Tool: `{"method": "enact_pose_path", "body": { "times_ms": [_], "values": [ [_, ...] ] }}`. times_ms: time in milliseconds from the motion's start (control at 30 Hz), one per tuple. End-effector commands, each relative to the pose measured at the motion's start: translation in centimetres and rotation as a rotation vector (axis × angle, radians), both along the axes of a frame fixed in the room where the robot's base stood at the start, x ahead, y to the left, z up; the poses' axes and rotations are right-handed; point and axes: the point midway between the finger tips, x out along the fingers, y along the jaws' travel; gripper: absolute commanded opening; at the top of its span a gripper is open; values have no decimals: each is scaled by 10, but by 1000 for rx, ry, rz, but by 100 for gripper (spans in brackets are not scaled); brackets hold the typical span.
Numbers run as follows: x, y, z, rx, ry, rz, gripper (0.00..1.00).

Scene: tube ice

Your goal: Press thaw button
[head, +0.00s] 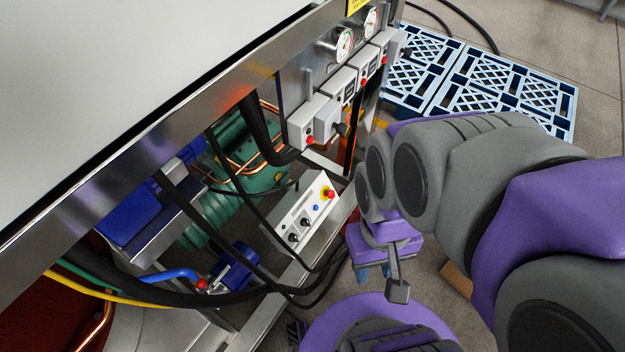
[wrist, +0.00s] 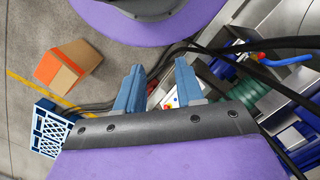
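A white control box (head: 306,212) sits low on the machine frame. Its face has a red emergency knob on yellow (head: 328,194), a blue button (head: 315,208), dark knobs (head: 293,237) and a small green spot. I cannot read any label, so I cannot tell which is the thaw button. My gripper (head: 373,273) hangs right of and below the box in the head view, apart from it. In the wrist view my gripper (wrist: 158,80) has its two blue fingers spread with nothing between them. The control box (wrist: 171,98) shows beyond the gap, partly hidden by the right finger.
Grey switch boxes (head: 345,85) and gauges (head: 343,43) line the machine's upper side. Black cables (head: 240,165) and a steel frame rail (head: 275,305) run near the control box. Blue pallets (head: 480,80) lie on the floor behind. A cardboard box (wrist: 68,65) stands on open floor.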

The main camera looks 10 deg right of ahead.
Motion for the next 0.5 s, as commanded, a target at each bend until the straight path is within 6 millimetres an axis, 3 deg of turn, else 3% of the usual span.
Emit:
{"method": "enact_pose_path", "body": {
  "times_ms": [367, 500],
  "values": [
    [0, 0, 0, 0, 0, 0, 1],
    [0, 0, 0, 0, 0, 0, 0]
  ]
}}
